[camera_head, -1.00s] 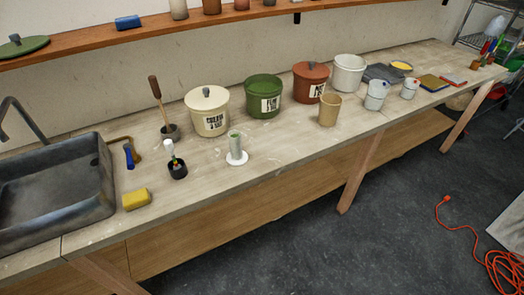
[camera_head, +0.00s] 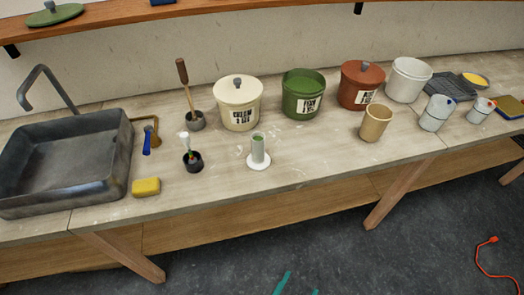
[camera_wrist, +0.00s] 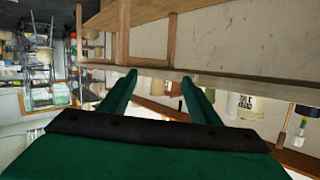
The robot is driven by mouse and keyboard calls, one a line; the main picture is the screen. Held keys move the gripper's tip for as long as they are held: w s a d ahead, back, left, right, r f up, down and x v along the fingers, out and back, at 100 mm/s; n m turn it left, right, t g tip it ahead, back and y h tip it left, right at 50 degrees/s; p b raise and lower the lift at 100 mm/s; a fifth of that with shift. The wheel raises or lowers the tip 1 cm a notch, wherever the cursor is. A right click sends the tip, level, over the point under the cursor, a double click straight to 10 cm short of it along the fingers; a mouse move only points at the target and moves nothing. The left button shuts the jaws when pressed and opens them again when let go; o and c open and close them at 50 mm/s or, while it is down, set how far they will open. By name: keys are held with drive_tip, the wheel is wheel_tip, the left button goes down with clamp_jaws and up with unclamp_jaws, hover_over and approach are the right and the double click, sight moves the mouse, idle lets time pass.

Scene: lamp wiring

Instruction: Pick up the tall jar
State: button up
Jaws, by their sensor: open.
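A tan, open-topped jar (camera_head: 375,123), taller than wide, stands upright on the bench in front of the red-brown lidded pot; it is the likeliest tall jar. A slim pale cylinder (camera_head: 258,149) with green inside stands on a white round base to its left. My gripper (camera_wrist: 159,79) shows two green fingers spread apart with nothing between them. Its teal fingertips (camera_head: 298,289) also show at the bottom edge of the head view, over the floor, in front of the bench and well away from the jar.
Behind the jar stand a cream pot (camera_head: 238,104), a green pot (camera_head: 303,95), a red-brown pot (camera_head: 361,82) and a white pot (camera_head: 408,79). Blue-white cups (camera_head: 436,113) stand to its right. A sink (camera_head: 65,160) is at the left. The bench's front edge and legs face me.

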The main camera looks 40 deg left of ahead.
drive_tip(key=w+a+n+y, duration=0.1)
drive_tip(key=w+a+y, duration=0.1)
drive_tip(key=w+a, duration=0.5)
drive_tip(key=n+g+y, duration=0.6)
drive_tip(key=n+y, duration=0.1)
drive_tip(key=n, duration=0.2)
approach(260, 154)
drive_tip(key=shift+x, duration=0.9)
drive_tip(key=x, duration=0.4)
drive_tip(key=shift+a+r, duration=0.1)
drive_tip(key=shift+a, duration=0.15)
drive_tip(key=shift+x, duration=3.2)
drive_tip(key=shift+d, duration=0.1)
drive_tip(key=shift+c, duration=0.4)
drive_tip(key=shift+w, duration=0.1)
drive_tip(key=c, duration=1.3)
